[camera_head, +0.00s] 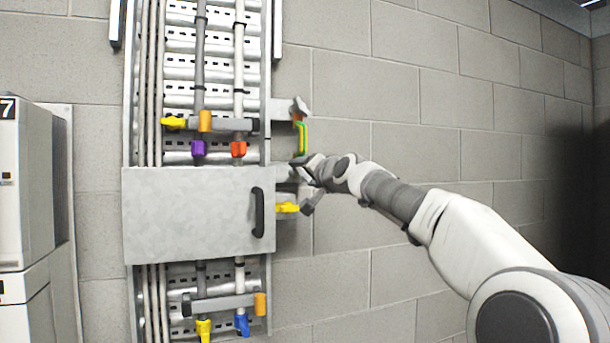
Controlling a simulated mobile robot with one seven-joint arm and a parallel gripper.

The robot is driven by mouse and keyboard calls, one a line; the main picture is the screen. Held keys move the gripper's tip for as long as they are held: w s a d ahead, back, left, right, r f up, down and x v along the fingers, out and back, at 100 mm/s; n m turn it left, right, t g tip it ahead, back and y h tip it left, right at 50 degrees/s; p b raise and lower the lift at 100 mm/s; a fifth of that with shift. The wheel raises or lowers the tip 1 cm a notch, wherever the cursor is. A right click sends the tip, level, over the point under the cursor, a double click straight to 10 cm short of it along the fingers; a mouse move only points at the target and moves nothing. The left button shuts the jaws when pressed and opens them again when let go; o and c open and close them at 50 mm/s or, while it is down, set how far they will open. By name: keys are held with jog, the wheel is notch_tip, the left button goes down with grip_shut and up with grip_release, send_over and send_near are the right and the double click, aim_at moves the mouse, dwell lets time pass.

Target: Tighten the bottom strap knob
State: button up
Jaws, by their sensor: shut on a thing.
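A metal panel of vertical pipes hangs on the block wall. The bottom strap (222,303) is a grey bar across two pipes, with an orange knob (260,303) at its right end. The top strap (230,125) has an orange knob (205,121) near its middle and a yellow handle (173,122) at its left end. My gripper (301,163) is to the right of the panel, well above the bottom strap knob. It appears shut on the lower end of a green-and-orange piece (301,138); the fingers are small and partly hidden by the wrist.
A grey metal cover (190,215) with a black handle (258,212) spans the panel's middle. A yellow handle (287,208) sticks out at its right, close below my gripper. Yellow (203,330) and blue (242,324) valve handles sit below the bottom strap. White cabinets (25,220) stand at left.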

jog(key=shift+r+m, duration=0.1)
jog(key=shift+m, duration=0.5)
jog(key=o, duration=1.4)
jog(key=shift+s+d+f+b, duration=0.2)
jog(key=shift+s+d+b, duration=0.05)
jog(key=shift+s+b, duration=0.15)
jog(key=shift+b+v, duration=5.9)
jog(key=shift+v, duration=2.35)
jog(key=shift+a+r, duration=0.1)
jog(key=shift+r, duration=0.05)
